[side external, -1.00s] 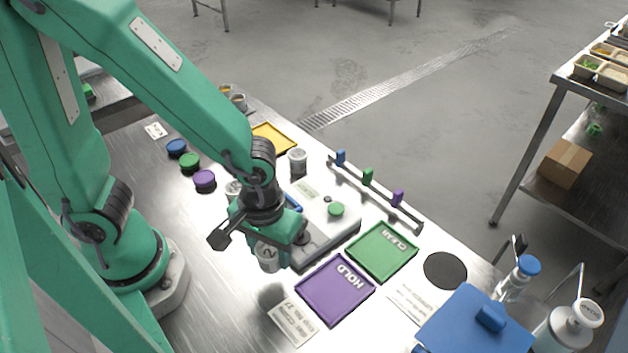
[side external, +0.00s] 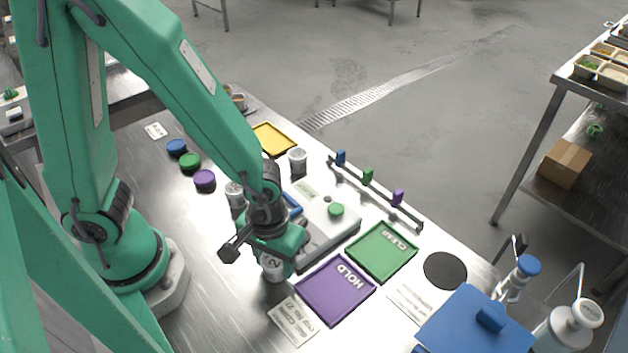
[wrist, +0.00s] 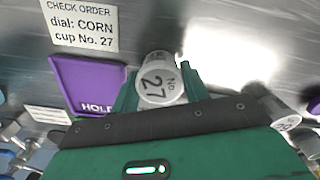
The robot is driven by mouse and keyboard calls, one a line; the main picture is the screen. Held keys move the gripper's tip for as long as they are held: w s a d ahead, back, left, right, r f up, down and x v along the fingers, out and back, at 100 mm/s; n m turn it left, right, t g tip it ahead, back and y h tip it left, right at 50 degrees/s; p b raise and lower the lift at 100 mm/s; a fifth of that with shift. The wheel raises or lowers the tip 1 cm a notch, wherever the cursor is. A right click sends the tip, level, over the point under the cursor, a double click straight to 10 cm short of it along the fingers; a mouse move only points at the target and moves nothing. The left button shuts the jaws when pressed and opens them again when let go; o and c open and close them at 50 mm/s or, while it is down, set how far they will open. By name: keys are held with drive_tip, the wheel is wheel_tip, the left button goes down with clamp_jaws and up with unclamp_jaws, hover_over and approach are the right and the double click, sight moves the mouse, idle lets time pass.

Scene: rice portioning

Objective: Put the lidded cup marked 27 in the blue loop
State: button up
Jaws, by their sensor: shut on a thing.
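The lidded cup marked 27 (wrist: 155,85) is between the fingers of my gripper (wrist: 160,92) in the wrist view, its "No. 27" label showing. In the side view my gripper (side external: 274,258) is shut on this cup (side external: 274,269), low over the steel bench, left of the purple HOLD tray. I cannot tell whether the cup touches the bench.
Other cups stand behind my gripper (side external: 236,197) and near the yellow tray (side external: 298,155). A grey device (side external: 325,232) with a green knob is close to my gripper's right. The purple HOLD tray (side external: 318,312) and green CLEAR tray (side external: 366,272) lie rightward. An order card (wrist: 82,47) reads CORN, cup No. 27.

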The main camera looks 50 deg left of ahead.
sight(274, 259)
drive_tip(key=shift+f, duration=0.2)
drive_tip(key=o, duration=1)
drive_tip(key=shift+r, duration=0.1)
wheel_tip(274, 259, up, 12)
idle(0.7)
drive_tip(key=shift+r, duration=0.1)
idle(0.4)
